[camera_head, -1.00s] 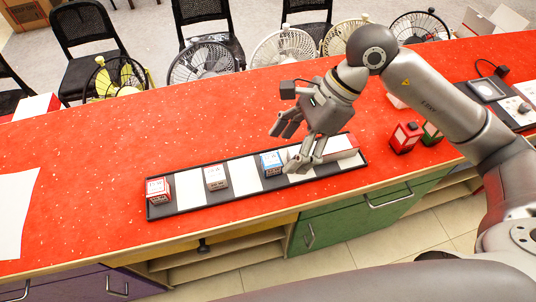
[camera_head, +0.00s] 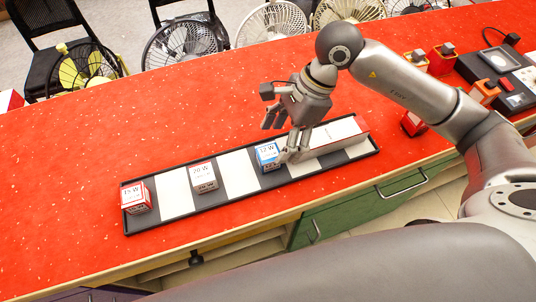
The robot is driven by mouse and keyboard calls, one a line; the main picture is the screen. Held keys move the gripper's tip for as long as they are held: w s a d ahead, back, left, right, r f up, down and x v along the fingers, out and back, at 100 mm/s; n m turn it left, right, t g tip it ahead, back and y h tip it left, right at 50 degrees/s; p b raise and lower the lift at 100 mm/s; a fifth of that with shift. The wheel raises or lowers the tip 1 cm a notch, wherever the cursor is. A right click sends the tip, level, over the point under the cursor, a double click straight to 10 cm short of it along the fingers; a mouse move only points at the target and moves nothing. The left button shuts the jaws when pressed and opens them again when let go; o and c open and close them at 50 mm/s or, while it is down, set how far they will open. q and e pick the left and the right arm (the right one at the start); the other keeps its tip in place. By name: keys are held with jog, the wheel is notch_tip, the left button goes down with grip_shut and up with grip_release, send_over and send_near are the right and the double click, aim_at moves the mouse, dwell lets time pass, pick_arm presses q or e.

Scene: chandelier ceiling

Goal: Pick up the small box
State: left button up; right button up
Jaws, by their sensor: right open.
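A long black tray (camera_head: 234,208) with white panels lies on the red counter. On it stand a red-and-white small box (camera_head: 136,198) at the left, a white-and-grey small box (camera_head: 204,178), and a blue-and-white small box (camera_head: 267,156). A longer red-and-white piece (camera_head: 338,133) lies at the tray's right end. My right gripper (camera_head: 279,141) is open, its fingers spread, just above and to the right of the blue box. One fingertip overlaps the blue box's right edge in the picture; I cannot tell whether they touch. My left gripper is out of view.
The red counter (camera_head: 80,160) is bare to the left of the tray and behind it. A red box (camera_head: 412,124) stands right of the tray, near my right arm. More small boxes and a dark panel (camera_head: 510,93) are further right. Fans (camera_head: 185,42) and chairs stand behind the counter.

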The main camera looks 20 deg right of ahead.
aim_at(270, 152)
jog(key=shift+x, duration=0.8)
jog(key=p+x, duration=0.1)
jog(key=x, duration=0.3)
jog(key=shift+w+a, duration=0.1)
jog(key=shift+a, duration=0.2)
jog(key=shift+w+a+f, duration=0.1)
jog(key=shift+f, duration=0.35)
jog(key=c, duration=1.1)
jog(key=shift+r+p, duration=0.15)
jog(key=shift+p, duration=0.15)
